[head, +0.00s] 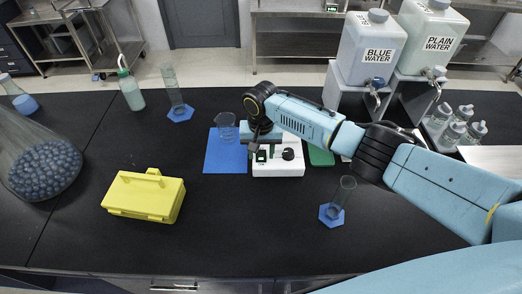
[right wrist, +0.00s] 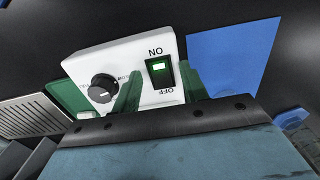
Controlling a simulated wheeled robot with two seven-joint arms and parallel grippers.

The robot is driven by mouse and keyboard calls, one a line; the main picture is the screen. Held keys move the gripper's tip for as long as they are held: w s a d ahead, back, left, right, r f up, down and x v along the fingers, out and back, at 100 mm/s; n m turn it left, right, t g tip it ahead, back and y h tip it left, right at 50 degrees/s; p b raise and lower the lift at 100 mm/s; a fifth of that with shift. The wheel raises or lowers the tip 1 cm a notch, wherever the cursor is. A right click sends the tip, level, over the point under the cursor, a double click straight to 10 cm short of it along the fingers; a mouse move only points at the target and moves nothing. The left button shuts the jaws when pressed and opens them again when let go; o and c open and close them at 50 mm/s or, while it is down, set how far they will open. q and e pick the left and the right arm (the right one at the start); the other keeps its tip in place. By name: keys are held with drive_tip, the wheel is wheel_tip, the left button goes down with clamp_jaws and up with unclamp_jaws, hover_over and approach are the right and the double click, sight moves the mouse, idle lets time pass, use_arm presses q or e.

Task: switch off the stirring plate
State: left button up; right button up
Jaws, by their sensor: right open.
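The white stirring plate (head: 290,168) stands on the black bench in the middle of the head view. It fills the upper part of the right wrist view (right wrist: 95,65). Its front has a black knob (right wrist: 103,88) and a rocker switch (right wrist: 161,78) between ON and OFF labels. A green light glows at the switch's ON end. My right gripper (right wrist: 160,72) is open and empty, its fingers either side of the switch in the wrist view. In the head view the right gripper (head: 261,150) is over the plate's left part; contact cannot be told. My left gripper is not in view.
A glass beaker (head: 226,127) stands on a blue mat (head: 225,160) left of the plate. A green mat (head: 321,155) lies to its right. A glass cylinder (head: 341,195) stands in front right, a yellow case (head: 145,195) at left. Water containers (head: 370,50) stand behind right.

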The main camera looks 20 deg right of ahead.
clamp_jaws()
drive_tip(key=g+b, duration=0.2)
drive_tip(key=b, duration=0.1)
drive_tip(key=shift+w+d+f+y, duration=0.1)
drive_tip(key=shift+w+f+y, duration=0.05)
drive_tip(key=shift+w+y, duration=0.2)
drive_tip(key=shift+g+b, duration=0.4)
drive_tip(key=shift+b, duration=0.2)
drive_tip(key=shift+r, duration=0.2)
unclamp_jaws()
drive_tip(key=v, duration=1.3)
drive_tip(key=shift+r+b, duration=0.2)
drive_tip(key=shift+b, duration=0.1)
